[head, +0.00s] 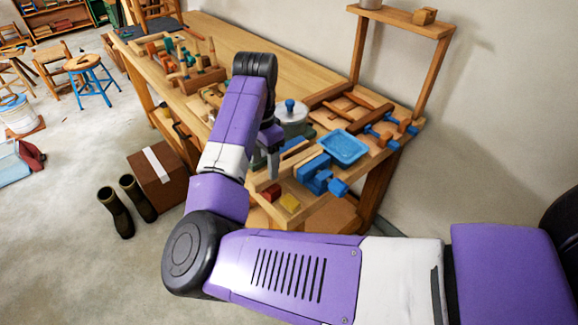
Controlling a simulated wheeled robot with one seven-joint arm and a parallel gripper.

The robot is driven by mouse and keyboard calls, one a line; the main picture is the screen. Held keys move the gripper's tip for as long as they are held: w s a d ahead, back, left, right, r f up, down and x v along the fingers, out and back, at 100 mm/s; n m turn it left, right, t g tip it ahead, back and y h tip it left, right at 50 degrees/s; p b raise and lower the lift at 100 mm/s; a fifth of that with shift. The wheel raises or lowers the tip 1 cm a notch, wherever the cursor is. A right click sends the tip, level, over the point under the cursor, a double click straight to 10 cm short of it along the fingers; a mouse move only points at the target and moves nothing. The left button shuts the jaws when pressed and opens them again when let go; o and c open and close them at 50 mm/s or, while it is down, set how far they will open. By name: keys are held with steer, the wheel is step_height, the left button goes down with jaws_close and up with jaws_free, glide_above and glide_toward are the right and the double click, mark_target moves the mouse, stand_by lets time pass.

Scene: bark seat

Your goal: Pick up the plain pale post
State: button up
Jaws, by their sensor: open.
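My gripper (272,162) points down over the near part of the wooden workbench (290,68), left of a blue vise (317,174). Its grey fingers are small in the picture, and I see nothing held between them; it is open. I cannot single out the plain pale post with certainty. Several thin upright sticks stand around a wooden rack (197,80) at the bench's far left, some with teal parts. They are too small to tell which is plain and pale. My purple arm hides part of the bench middle.
A blue tray (343,148), clamps with blue parts (381,137), a grey round pot with a blue knob (291,112), a red block (271,192) and a yellow block (290,202) crowd the near end. A raised shelf (403,20) stands behind. Boots (116,212) and a box (158,178) stand below.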

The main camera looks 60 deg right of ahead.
mark_target(266, 175)
steer(key=shift+s+f+p, duration=0.1)
steer(key=shift+f+p, duration=0.3)
steer(key=shift+f, duration=1.95)
jaws_close()
